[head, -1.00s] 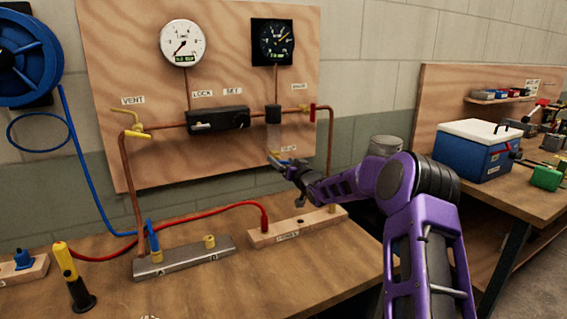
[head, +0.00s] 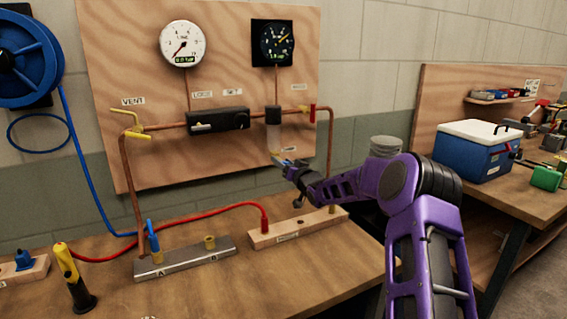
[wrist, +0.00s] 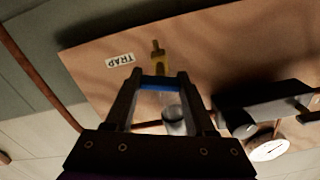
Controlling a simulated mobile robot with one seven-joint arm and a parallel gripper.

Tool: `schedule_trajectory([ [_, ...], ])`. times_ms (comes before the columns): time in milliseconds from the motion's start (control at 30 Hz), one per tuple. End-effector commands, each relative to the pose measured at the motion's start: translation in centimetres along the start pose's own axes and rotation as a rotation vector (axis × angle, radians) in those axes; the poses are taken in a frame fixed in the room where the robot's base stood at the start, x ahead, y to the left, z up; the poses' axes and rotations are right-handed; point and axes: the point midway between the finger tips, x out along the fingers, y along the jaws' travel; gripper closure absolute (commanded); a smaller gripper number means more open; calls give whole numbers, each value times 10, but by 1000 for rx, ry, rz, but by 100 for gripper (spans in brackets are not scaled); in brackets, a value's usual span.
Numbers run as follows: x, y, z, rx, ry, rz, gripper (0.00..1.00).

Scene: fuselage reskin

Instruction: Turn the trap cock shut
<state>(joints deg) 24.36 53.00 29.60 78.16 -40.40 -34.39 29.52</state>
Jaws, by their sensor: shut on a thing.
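The trap is a clear bowl (head: 273,137) under a dark cap on the copper line, at the right of the plywood board. In the wrist view the bowl (wrist: 174,118) shows between my fingers, and the yellow trap cock (wrist: 158,62) shows at the fingertips beside the TRAP label (wrist: 119,60). My gripper (head: 280,161) is at the foot of the bowl in the head view. Its fingertips (wrist: 158,84), with blue between them, are shut on the cock. The fingers hide part of the cock, so its exact handle angle is hard to tell.
A black lock/set regulator (head: 217,120) and a yellow vent valve (head: 128,130) sit left along the copper pipe. A red hose (head: 180,218) and wooden block (head: 297,228) lie on the bench below.

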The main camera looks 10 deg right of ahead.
Motion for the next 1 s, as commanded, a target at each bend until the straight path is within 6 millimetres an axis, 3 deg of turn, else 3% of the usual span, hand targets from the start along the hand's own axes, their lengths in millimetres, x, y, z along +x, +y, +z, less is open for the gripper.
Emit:
schedule_trajectory([
  [1000, 0, 3, 2, 912, 1, 1, 100],
])
